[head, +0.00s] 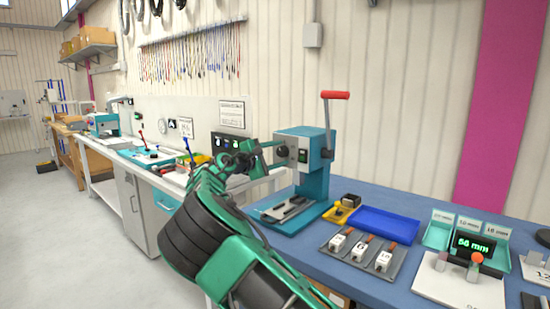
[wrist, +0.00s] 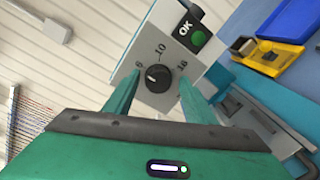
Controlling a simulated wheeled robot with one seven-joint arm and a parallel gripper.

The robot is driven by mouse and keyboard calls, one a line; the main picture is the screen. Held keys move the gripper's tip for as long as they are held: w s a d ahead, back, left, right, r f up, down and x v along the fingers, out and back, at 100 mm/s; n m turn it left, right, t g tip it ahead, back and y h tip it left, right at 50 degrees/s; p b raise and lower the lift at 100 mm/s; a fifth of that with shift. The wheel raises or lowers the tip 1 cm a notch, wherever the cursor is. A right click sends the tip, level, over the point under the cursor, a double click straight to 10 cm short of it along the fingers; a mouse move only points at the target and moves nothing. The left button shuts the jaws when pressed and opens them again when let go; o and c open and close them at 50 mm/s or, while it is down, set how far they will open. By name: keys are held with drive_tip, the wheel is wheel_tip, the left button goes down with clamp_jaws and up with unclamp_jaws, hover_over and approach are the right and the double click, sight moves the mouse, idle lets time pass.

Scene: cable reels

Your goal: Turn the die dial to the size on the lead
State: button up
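The die dial (wrist: 158,78) is a dark round knob on the grey face of the teal crimping press (head: 301,150), with 6, 10 and 16 marked around it. A small white mark shows on the knob's left part, roughly on the 6 side; its exact setting is hard to tell. My gripper (wrist: 158,95) is open, its green fingers to either side of the knob, with gaps visible. In the head view my gripper (head: 256,158) is at the left of the press, and the dial is not clear there. Leads with white tags (head: 361,251) lie on a grey tray; their numbers are too small to read.
A red-handled lever (head: 335,95) rises from the press. A green OK light (wrist: 198,38) shows near the dial. A yellow bin (head: 341,213) and an empty blue tray (head: 384,223) stand right of the press. A display (head: 474,246) is at the right.

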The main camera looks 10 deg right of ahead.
drive_tip(key=shift+s+a, duration=0.1)
drive_tip(key=shift+a, duration=0.1)
drive_tip(key=v, duration=1)
drive_tip(key=shift+a, duration=0.15)
